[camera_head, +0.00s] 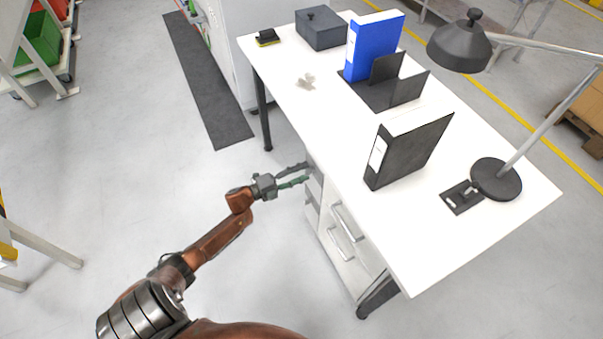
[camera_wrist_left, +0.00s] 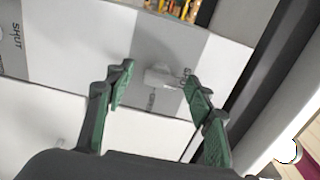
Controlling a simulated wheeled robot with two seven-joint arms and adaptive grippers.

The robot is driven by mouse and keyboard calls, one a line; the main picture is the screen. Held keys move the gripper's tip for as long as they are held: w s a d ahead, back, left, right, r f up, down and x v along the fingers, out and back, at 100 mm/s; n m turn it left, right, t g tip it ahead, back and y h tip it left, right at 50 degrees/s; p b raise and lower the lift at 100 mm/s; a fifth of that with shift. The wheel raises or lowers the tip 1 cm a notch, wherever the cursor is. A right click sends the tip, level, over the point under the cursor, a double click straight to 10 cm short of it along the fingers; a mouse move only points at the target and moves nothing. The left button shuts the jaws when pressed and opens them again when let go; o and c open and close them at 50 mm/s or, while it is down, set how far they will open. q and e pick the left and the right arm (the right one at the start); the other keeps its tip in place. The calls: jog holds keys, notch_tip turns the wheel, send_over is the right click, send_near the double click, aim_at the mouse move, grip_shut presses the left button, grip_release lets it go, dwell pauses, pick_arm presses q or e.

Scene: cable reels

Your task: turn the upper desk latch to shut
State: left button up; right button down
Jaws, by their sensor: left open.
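The upper desk latch is a small pale grey knob (camera_wrist_left: 161,78) on a grey patch of the desk front, seen in the left wrist view. Small lettering by it is too unclear to read. The word SHUT (camera_wrist_left: 17,40) is printed on the panel further left. My left gripper (camera_wrist_left: 158,73) is open, with its green fingers either side of the latch in this view; I cannot tell whether they touch it. In the head view my left gripper (camera_head: 307,174) is at the side of the white desk (camera_head: 400,245), where the latch is hidden. My right gripper is out of view.
Drawers with bar handles (camera_head: 346,222) sit below the desktop, near my left gripper. A black binder (camera_head: 410,152), a blue binder (camera_head: 375,45), a grey box (camera_head: 321,28) and a lamp (camera_head: 497,180) stand on top. Coloured sticks (camera_wrist_left: 180,8) show above the panel.

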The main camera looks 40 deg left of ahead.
pick_arm(q)
jog(key=v, duration=1.2)
dwell(0.3)
